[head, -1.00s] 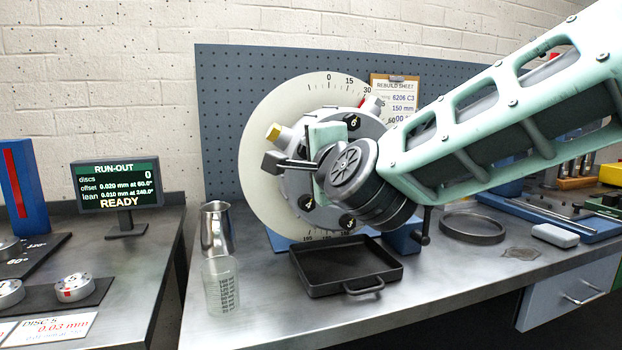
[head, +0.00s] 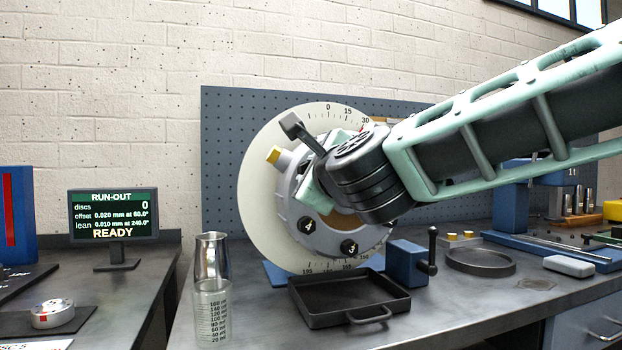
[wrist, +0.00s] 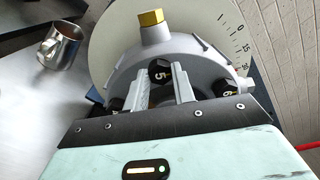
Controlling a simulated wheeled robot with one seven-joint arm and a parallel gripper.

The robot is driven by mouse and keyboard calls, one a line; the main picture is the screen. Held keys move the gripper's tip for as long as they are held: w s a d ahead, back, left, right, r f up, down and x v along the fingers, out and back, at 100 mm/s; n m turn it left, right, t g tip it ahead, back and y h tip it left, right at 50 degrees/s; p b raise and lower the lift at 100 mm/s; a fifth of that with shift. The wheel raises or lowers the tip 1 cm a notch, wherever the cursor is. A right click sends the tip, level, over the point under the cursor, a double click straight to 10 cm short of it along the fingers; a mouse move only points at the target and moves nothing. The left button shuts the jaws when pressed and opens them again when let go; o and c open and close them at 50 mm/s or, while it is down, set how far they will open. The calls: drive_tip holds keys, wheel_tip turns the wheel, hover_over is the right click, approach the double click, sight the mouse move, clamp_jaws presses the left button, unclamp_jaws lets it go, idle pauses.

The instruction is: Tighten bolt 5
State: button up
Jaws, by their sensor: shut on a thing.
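Bolt 5 (wrist: 159,72) is a dark hex head with a pale number 5, on the grey rotor hub. In the wrist view it sits between the two grey fingers of my gripper (wrist: 170,84), which are shut on it. In the head view my wrist hides bolt 5 and the fingertips. Bolt 4 (head: 307,225) and bolt 3 (head: 349,247) show on the hub (head: 325,240) below my wrist. Bolt 6 (wrist: 230,88) is right of the fingers in the wrist view. A brass-coloured hex piece (wrist: 151,20) sticks out of the hub's rim.
A pale graduated dial (head: 262,215) stands behind the hub. A black tray (head: 340,305) lies below it. A metal jug (head: 211,258) and a clear beaker (head: 212,310) stand at left. A blue block with a black handle (head: 407,263) is at right. The run-out screen (head: 114,215) reads READY.

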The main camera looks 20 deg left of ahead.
idle(0.4)
drive_tip(key=o, duration=1)
drive_tip(key=b+v, duration=0.1)
drive_tip(key=v, duration=1.6)
drive_tip(key=shift+s+d, duration=0.15)
drive_tip(key=shift+d, duration=0.05)
